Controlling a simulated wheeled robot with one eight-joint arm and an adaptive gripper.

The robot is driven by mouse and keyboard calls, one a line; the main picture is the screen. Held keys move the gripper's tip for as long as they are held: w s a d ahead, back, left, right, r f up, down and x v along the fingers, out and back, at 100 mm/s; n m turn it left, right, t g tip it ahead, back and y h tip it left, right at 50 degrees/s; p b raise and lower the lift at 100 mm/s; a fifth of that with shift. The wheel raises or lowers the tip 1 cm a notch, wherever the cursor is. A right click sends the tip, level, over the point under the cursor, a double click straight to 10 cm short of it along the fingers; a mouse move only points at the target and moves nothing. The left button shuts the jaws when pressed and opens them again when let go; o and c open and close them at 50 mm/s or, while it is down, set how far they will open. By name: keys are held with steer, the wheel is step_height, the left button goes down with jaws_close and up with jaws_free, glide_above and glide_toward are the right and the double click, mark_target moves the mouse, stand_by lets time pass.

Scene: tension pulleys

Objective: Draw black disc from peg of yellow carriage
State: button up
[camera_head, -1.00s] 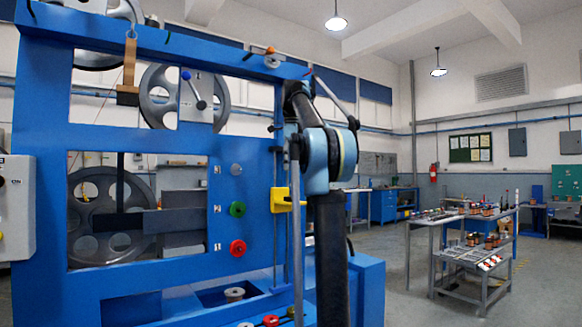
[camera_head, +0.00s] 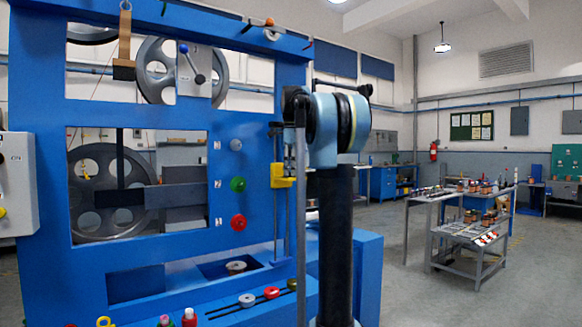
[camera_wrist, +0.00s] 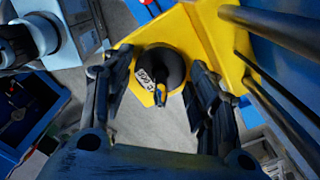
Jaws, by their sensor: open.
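The yellow carriage (camera_head: 283,176) sits on vertical rods at the right side of the blue frame in the head view. In the wrist view, the yellow carriage (camera_wrist: 208,28) fills the upper middle. The black disc (camera_wrist: 165,62) hangs against it, with a pale label on its face and the peg end (camera_wrist: 159,97) showing at its lower part. My gripper (camera_wrist: 158,78) is open, one finger on each side of the disc, with gaps visible. Whether a finger touches the disc is unclear. The disc and my gripper cannot be made out in the head view.
Dark rods (camera_wrist: 280,32) run close to the right finger in the wrist view. In the head view, the blue frame (camera_head: 255,150) carries coloured knobs and flywheels. A row of small discs (camera_head: 247,299) lies along its lower ledge. Grey trolleys (camera_head: 470,235) stand farther right.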

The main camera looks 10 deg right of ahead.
steer(key=shift+f, duration=0.1)
steer(key=c, duration=1.1)
steer(key=shift+o, duration=0.2)
steer(key=shift+r, duration=1.95)
stand_by(0.5)
steer(key=shift+r, duration=1.6)
steer(key=shift+r, duration=0.2)
steer(key=shift+r, duration=0.7)
steer(key=shift+r, duration=2)
